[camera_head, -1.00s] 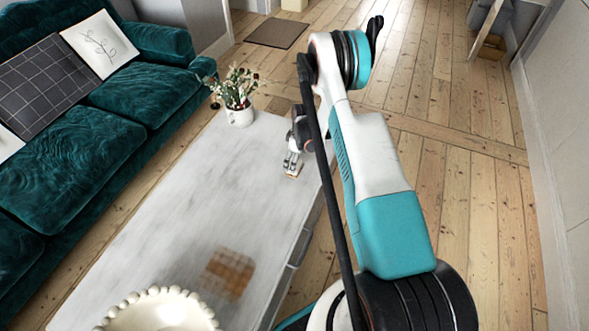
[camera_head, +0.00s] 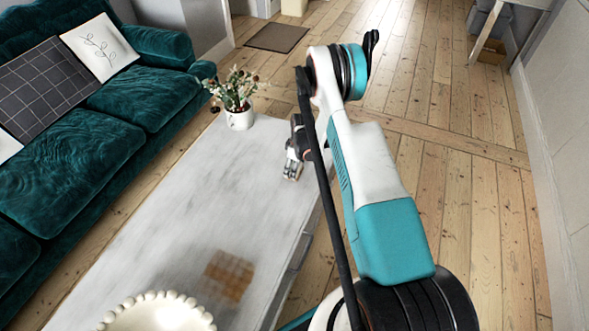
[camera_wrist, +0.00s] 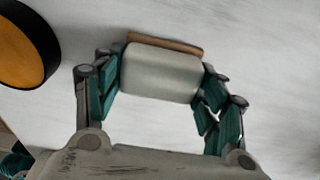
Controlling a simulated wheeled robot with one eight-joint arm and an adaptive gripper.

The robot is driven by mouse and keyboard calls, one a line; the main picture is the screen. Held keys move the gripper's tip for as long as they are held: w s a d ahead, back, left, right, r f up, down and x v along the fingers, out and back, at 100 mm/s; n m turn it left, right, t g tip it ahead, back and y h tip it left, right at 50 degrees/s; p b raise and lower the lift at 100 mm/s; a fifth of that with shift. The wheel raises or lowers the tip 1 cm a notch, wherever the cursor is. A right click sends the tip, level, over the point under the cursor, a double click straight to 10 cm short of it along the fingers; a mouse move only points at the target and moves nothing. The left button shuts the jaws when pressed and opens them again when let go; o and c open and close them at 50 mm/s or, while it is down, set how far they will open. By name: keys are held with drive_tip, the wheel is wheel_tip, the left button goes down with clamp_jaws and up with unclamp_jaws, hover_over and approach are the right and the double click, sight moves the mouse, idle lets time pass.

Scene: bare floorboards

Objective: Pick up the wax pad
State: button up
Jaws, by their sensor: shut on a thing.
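The thing in my gripper, which I take to be the wax pad (camera_wrist: 160,72), is a pale grey, rounded block with a brown strip along its far edge in the wrist view. My gripper (camera_wrist: 162,80) is shut on it, with a green-padded finger at each end. In the head view my gripper (camera_head: 292,170) is at the right side of the pale table (camera_head: 200,190), near its far end. The pad is too small there to make out clearly. I cannot tell whether it touches the table.
A white flower pot (camera_head: 239,119) stands at the table's far end, left of my gripper. A brown checked patch (camera_head: 229,275) and a beaded bowl (camera_head: 155,315) are nearer. A teal sofa (camera_head: 75,150) runs along the left. I cannot identify a round black-and-orange thing (camera_wrist: 22,45).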

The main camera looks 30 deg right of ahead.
drive_tip(key=shift+r, duration=0.1)
wheel_tip(320, 180, up, 20)
drive_tip(key=p, duration=0.6)
drive_tip(key=shift+p, duration=0.4)
drive_tip(key=o, duration=0.6)
drive_tip(key=shift+c, duration=0.2)
drive_tip(key=c, duration=0.3)
